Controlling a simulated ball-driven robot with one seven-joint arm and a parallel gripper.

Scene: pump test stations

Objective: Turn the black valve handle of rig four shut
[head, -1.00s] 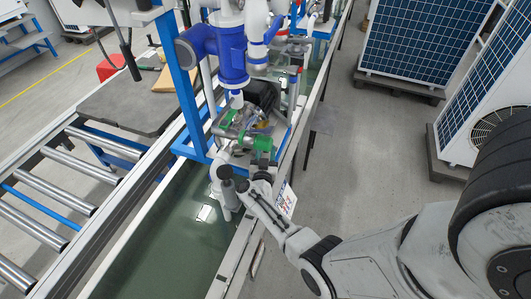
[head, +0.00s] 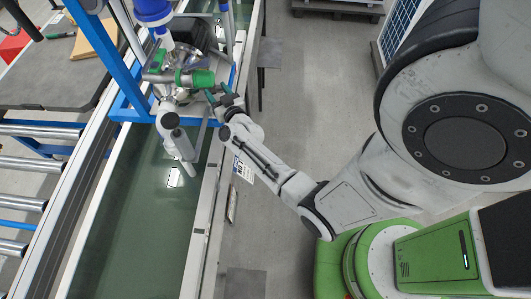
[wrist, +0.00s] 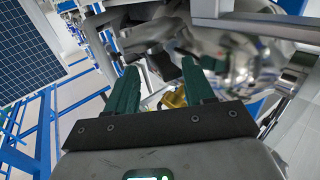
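My gripper (head: 215,96) is at the right side of a pump rig (head: 186,62), close to its green-bodied fittings (head: 203,79). In the wrist view its two green fingers stand apart (wrist: 160,78). A dark, lever-like piece (wrist: 166,66) shows beyond and between the fingertips; it may be the black valve handle, and I cannot tell whether the fingers touch it. Shiny rounded metal (wrist: 235,60) and a brass-coloured part (wrist: 174,98) lie just past the fingers. In the head view the handle cannot be made out, and no rig number is readable.
A blue frame (head: 103,50) stands left of the rig. A roller conveyor (head: 30,165) runs at left. Open grey floor (head: 310,90) lies right of the trough.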

